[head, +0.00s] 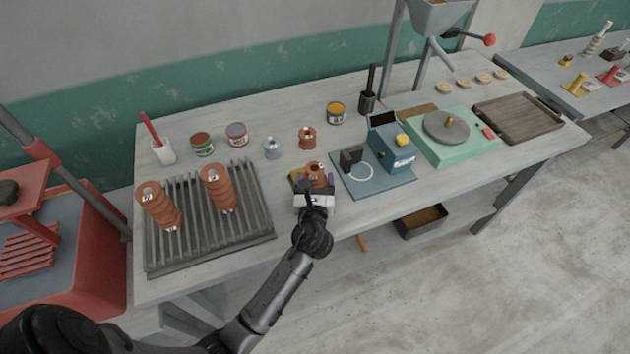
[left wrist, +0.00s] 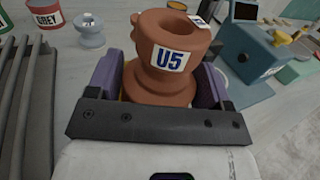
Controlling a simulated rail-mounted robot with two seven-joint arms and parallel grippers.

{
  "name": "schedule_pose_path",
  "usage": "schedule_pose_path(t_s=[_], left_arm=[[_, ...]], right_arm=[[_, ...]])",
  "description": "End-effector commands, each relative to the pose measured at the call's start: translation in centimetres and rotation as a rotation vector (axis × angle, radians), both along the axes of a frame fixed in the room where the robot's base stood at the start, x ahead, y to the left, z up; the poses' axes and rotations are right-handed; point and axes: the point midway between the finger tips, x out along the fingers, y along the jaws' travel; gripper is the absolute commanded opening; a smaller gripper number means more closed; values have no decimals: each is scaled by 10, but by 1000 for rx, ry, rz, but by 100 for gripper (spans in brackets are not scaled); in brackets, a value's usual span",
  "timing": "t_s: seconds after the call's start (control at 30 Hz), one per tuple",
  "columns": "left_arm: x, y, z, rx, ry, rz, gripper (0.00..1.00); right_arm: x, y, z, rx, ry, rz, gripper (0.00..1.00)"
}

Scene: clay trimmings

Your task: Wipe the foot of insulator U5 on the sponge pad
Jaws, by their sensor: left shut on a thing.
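Insulator U5 (head: 317,171) is a short terracotta-coloured ribbed piece near the table's front edge. In the left wrist view its white label reads U5 (left wrist: 174,59) and it stands roughly upright. My left gripper (head: 314,184) is shut on it, with a purple finger on each side in the left wrist view (left wrist: 165,82). A yellow patch (head: 296,174), which looks like the sponge pad, shows beside and behind the gripper in the head view. The foot of U5 is hidden by the gripper, so I cannot tell whether it touches the pad.
A slatted rack (head: 258,213) with two tall brown insulators is at left. A blue device (head: 391,152) on a blue mat (head: 390,186) is close at right. Behind are a small brown insulator (head: 307,137), a grey one (head: 272,148) and paint tins (head: 236,134).

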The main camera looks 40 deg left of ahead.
Motion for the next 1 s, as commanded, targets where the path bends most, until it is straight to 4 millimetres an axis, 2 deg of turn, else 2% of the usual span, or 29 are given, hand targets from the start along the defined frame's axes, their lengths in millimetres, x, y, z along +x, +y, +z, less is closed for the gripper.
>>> schedule_pose_path(t_s=[1.0], left_arm=[[26,51,0,2,3,2,24]], right_arm=[[0,1,18,4,1,-2,43]])
